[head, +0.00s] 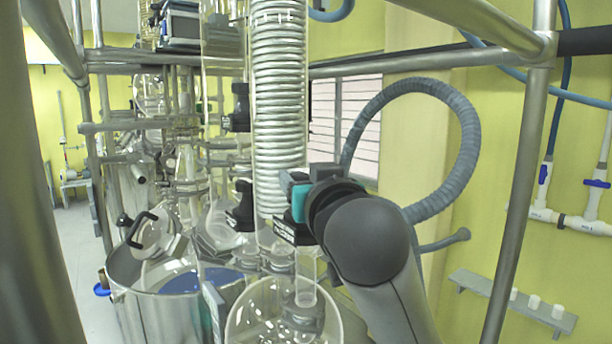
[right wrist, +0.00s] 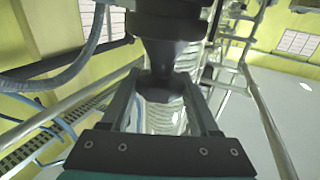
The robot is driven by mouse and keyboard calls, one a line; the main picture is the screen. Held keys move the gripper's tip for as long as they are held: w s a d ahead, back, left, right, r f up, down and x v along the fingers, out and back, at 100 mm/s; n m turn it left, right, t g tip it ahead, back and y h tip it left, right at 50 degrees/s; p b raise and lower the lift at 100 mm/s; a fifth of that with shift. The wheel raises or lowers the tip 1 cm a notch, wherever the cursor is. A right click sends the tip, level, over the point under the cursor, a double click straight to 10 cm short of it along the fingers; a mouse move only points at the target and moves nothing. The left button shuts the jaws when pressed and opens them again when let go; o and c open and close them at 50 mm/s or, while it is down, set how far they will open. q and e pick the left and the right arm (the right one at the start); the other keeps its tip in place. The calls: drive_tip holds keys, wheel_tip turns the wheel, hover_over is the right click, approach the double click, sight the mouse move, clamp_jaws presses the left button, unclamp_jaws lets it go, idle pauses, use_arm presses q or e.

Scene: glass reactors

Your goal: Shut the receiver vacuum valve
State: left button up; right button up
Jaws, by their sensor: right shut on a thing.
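My right gripper (head: 294,222) reaches in from the lower right of the head view, in front of the lower end of the coiled glass condenser. In the right wrist view its two fingers (right wrist: 163,80) are closed on a dark valve handle (right wrist: 165,52), which I take for the receiver vacuum valve. The gripper and arm hide most of this valve in the head view, and I cannot tell how far it is turned. Below is a round glass receiver flask (head: 262,325). My left gripper is not in view.
The coiled condenser (head: 279,100) stands just behind the gripper. Other black valves (head: 240,108) sit to its left. A steel pot (head: 150,300) stands lower left. Metal frame posts (head: 520,180) and a grey looped hose (head: 465,130) are on the right.

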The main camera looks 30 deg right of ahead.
drive_tip(key=m+g+h, duration=0.1)
drive_tip(key=m+h, duration=0.1)
drive_tip(key=m+g+h, duration=0.1)
drive_tip(key=h, duration=0.2)
drive_tip(key=shift+a+f+m+g, duration=0.1)
drive_tip(key=shift+m+g, duration=0.3)
drive_tip(key=m+g+h, duration=0.2)
drive_tip(key=h, duration=0.1)
drive_tip(key=shift+m+g+b, duration=0.3)
drive_tip(key=shift+g, duration=0.1)
drive_tip(key=m+g+h+b, duration=0.1)
drive_tip(key=m+g, duration=0.1)
drive_tip(key=g, duration=0.1)
drive_tip(key=m+g+h, duration=0.2)
drive_tip(key=g, duration=0.1)
drive_tip(key=shift+h+b, duration=0.3)
drive_tip(key=shift+b, duration=0.05)
drive_tip(key=m+g, duration=0.3)
drive_tip(key=g, duration=0.1)
drive_tip(key=shift+h+b, duration=0.3)
drive_tip(key=shift+b, duration=0.05)
drive_tip(key=m+g, duration=0.1)
drive_tip(key=g, duration=0.2)
drive_tip(key=shift+m, duration=0.4)
drive_tip(key=m+g, duration=0.1)
drive_tip(key=g, duration=0.1)
drive_tip(key=shift+m+g, duration=0.4)
drive_tip(key=shift+m+g+y+p, duration=0.65)
drive_tip(key=shift+m+g+y, duration=0.2)
drive_tip(key=shift+g, duration=0.65)
